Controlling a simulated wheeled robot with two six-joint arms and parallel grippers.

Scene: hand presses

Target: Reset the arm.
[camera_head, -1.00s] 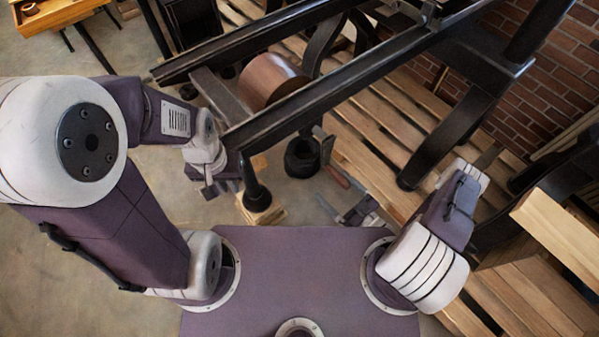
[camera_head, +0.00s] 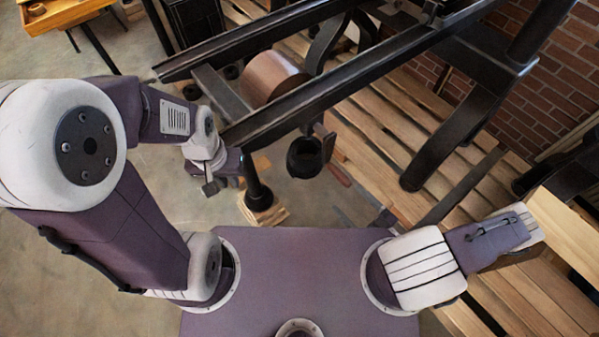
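My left arm comes in from the left, bent at the elbow. My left gripper (camera_head: 218,186) points at the open floor beside the press, near a black press leg, and seems to hold nothing. It is too small and dark to tell how far its fingers are apart. My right arm (camera_head: 425,267) reaches out to the right from my base, low over the wooden slats. Its outer link ends at the right near a pale wooden board, and I cannot see my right gripper.
A hand press with black rails (camera_head: 330,93) and a copper-coloured roller (camera_head: 272,76) stands ahead, over a slatted wooden pallet (camera_head: 385,135). A black cup-like part (camera_head: 304,158) is below the rails. A pale board (camera_head: 562,232) lies at the right. Open floor (camera_head: 60,270) is at the left.

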